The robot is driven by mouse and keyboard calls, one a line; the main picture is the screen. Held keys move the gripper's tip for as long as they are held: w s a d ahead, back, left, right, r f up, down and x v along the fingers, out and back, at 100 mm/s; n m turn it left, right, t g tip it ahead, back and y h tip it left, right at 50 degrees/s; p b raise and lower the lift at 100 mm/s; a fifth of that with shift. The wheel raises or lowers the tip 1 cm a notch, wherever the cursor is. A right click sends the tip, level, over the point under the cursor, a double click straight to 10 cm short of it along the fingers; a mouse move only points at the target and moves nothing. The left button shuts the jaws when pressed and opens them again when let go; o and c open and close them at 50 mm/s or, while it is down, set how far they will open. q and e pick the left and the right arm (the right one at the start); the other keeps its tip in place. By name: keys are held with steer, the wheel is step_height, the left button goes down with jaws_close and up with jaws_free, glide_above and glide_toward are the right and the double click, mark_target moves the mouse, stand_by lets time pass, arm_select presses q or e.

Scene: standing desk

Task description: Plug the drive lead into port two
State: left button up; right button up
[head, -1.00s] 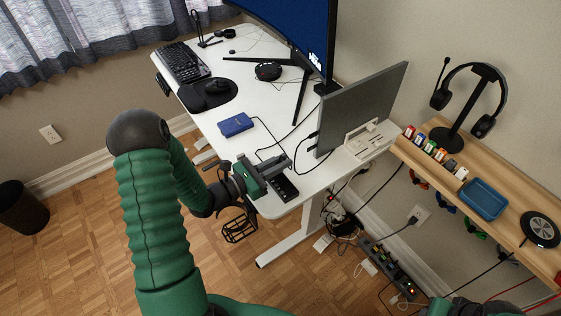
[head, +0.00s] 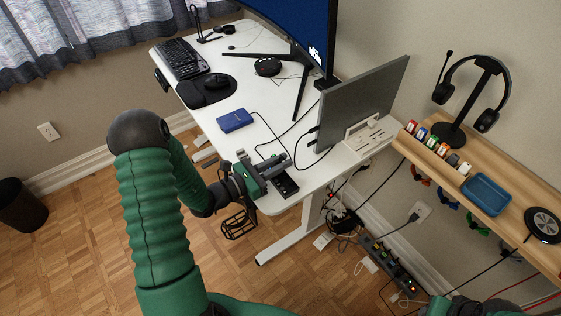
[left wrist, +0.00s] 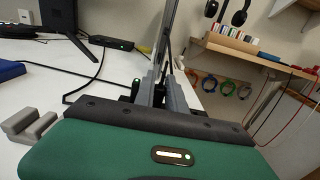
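The blue drive (head: 235,121) lies on the white desk, and its edge shows in the left wrist view (left wrist: 10,70). A thin black lead (head: 270,132) runs from it toward my left gripper (head: 284,160). The gripper is low over the desk's near corner. In the left wrist view its grey fingers (left wrist: 160,92) are close together on something dark, apparently the lead's plug; the grip itself is mostly hidden. A black slab with small marks (head: 286,187) lies beside the gripper, partly covered by it; I cannot read any port number.
An upright grey screen (head: 362,105) in a pale stand (head: 370,140) stands right of the gripper, with black cables at its side. The monitor, mouse (head: 217,82) and keyboard (head: 181,60) are farther back. A wooden shelf (head: 510,215) is at right.

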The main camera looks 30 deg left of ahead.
arm_select(q)
steer(key=o, duration=0.4)
steer(key=p+v, duration=0.1)
steer(key=v, duration=1.5)
steer(key=shift+s+a+p, duration=0.2)
steer(key=shift+s+p, duration=0.1)
steer(key=shift+s, duration=0.1)
